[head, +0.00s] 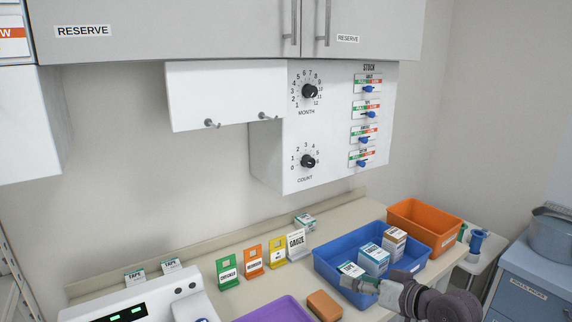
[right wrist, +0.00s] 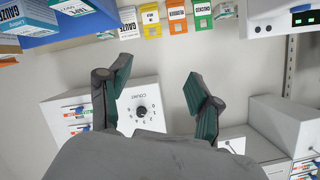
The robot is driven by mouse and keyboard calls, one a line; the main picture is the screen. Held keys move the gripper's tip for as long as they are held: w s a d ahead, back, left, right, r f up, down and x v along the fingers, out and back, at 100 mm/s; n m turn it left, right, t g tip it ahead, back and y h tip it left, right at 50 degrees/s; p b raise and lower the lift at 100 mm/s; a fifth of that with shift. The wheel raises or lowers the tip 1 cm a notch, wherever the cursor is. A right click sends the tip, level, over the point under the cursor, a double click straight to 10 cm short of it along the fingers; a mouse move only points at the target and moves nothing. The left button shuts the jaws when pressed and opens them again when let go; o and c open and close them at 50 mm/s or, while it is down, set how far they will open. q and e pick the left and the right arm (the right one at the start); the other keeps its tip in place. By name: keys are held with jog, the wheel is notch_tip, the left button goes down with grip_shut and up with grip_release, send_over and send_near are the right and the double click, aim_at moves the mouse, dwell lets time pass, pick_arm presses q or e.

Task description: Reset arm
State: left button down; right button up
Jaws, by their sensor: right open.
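My right gripper (head: 362,286) is at the lower right of the head view, over the front edge of the blue bin (head: 330,268). In the right wrist view its two fingers (right wrist: 158,72) are spread wide with nothing between them. The wall panel with the count dial (right wrist: 140,111) shows behind the fingers there, upside down. In the head view, boxes (head: 373,260) stand in the blue bin, close behind the gripper. I cannot tell whether the gripper touches the bin. My left gripper is in neither view.
An orange bin (head: 425,225) stands right of the blue one. A brown block (head: 324,306) and purple tray (head: 275,310) lie in front. Coloured cards (head: 253,262) stand along the counter. The stock panel (head: 335,130) and cabinets (head: 230,30) hang above.

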jog(key=s+a+f+g+h, duration=0.2)
jog(key=s+a+f, duration=0.1)
jog(key=s+f, duration=0.6)
jog(key=s+d+f+g+h, duration=0.2)
jog(key=s+f, duration=0.2)
jog(key=s, duration=0.5)
jog(key=s+d+f+g+h, duration=0.1)
jog(key=s+d+f+h, duration=0.15)
jog(key=s, duration=0.55)
jog(key=s+d+f+g+h, duration=0.2)
jog(key=s+f, duration=0.3)
jog(key=s, duration=0.4)
notch_tip(320, 180, down, 28)
jog(key=s+g, duration=0.2)
jog(key=s, duration=0.1)
jog(key=s+d+f+g, duration=0.1)
jog(key=s+d+f, duration=0.2)
jog(key=s+f, duration=1)
jog(key=shift+s+d+f, duration=0.3)
jog(key=shift+s+f, duration=0.1)
jog(key=shift+s, duration=0.7)
